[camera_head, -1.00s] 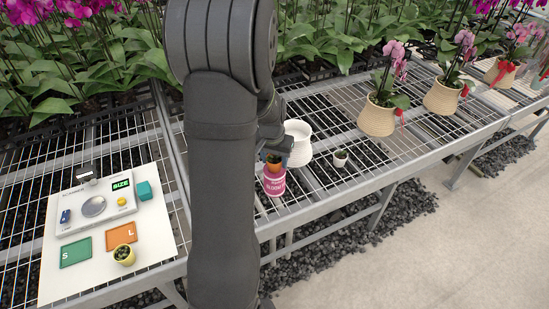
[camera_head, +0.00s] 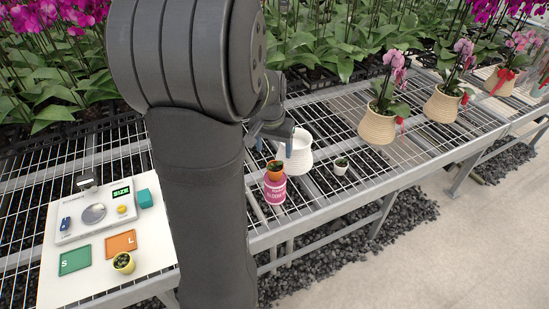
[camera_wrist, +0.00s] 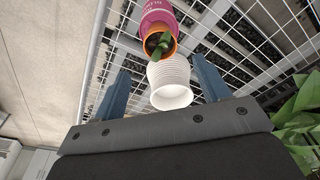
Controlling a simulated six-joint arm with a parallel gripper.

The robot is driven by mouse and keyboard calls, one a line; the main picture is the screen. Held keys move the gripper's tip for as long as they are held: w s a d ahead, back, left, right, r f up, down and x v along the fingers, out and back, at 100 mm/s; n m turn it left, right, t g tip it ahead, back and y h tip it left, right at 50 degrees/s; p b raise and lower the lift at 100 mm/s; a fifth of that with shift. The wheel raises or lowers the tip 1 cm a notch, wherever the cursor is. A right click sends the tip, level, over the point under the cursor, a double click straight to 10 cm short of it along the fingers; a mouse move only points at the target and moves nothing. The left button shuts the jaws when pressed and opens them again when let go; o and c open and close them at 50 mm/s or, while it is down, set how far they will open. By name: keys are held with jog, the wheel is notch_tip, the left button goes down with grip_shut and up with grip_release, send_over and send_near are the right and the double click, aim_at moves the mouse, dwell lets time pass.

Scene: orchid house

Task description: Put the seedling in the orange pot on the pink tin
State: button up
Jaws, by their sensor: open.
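The orange pot (camera_head: 274,176) with its small green seedling stands upright on top of the pink tin (camera_head: 273,193), near the front edge of the mesh bench. In the wrist view the orange rim (camera_wrist: 147,44) and green leaves show above the pink tin (camera_wrist: 160,13), with no finger touching the pot. My gripper (camera_head: 271,138) is open and empty, above and behind the pot in the head view. In the wrist view its two blue fingers (camera_wrist: 160,66) are spread wide. Part of my gripper is hidden behind my arm in the head view.
A white vase (camera_head: 296,155) stands just behind the tin. Orchids in woven baskets (camera_head: 377,125) stand farther right.

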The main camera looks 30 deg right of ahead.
aim_at(275, 169)
notch_tip(275, 169, up, 3)
jog(key=shift+s+a+f, duration=0.15)
jog(key=shift+f, duration=0.15)
jog(key=f, duration=0.4)
jog(key=d+f, duration=0.1)
jog(key=f, duration=0.3)
jog(key=w+f, duration=0.1)
jog(key=f, duration=0.3)
jog(key=shift+w+d+f, duration=0.1)
jog(key=shift+d+f, duration=0.05)
notch_tip(275, 169, up, 3)
jog(key=shift+r, duration=0.75)
